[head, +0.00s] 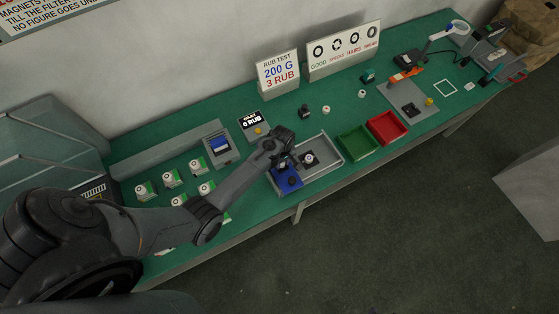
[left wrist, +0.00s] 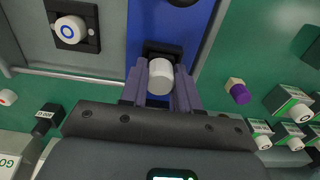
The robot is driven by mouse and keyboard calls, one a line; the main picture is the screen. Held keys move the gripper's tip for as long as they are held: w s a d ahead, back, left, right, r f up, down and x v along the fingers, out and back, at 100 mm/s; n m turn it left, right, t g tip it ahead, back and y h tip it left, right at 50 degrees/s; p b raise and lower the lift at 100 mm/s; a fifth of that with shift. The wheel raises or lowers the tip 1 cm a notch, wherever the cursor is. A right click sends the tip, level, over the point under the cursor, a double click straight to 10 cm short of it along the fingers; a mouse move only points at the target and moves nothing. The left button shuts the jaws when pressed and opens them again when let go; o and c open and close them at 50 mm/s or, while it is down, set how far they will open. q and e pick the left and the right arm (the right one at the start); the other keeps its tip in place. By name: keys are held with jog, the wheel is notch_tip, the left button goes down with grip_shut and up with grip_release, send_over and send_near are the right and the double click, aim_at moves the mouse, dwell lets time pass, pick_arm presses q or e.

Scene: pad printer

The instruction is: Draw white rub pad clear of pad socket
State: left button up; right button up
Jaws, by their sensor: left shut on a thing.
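The white rub pad (left wrist: 160,76) is a short white cylinder between the purple fingers of my left gripper (left wrist: 160,95) in the left wrist view. My left gripper is shut on it. The dark pad socket (left wrist: 158,48) shows just behind the pad on a blue block (left wrist: 168,22); I cannot tell whether the pad's end is still inside it. In the head view my left gripper (head: 284,163) is over the blue block (head: 287,182), and the pad is too small and covered to make out. My right gripper is in neither view.
A grey tray (head: 338,163) beside the blue block holds a black fixture with a ring-marked white piece (left wrist: 70,30). A green tray (head: 356,143) and a red tray (head: 387,128) stand to the right. Several white-topped pieces on green boxes stand left. A counter (head: 251,121) reads 0 RUB.

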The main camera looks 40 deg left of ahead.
pick_arm(q)
jog(key=o, duration=0.5)
jog(key=shift+c, duration=0.2)
grip_shut()
jog(key=shift+r+p, duration=0.95)
jog(key=shift+p, duration=0.15)
jog(key=shift+r+p, duration=2.05)
jog(key=shift+p, duration=0.3)
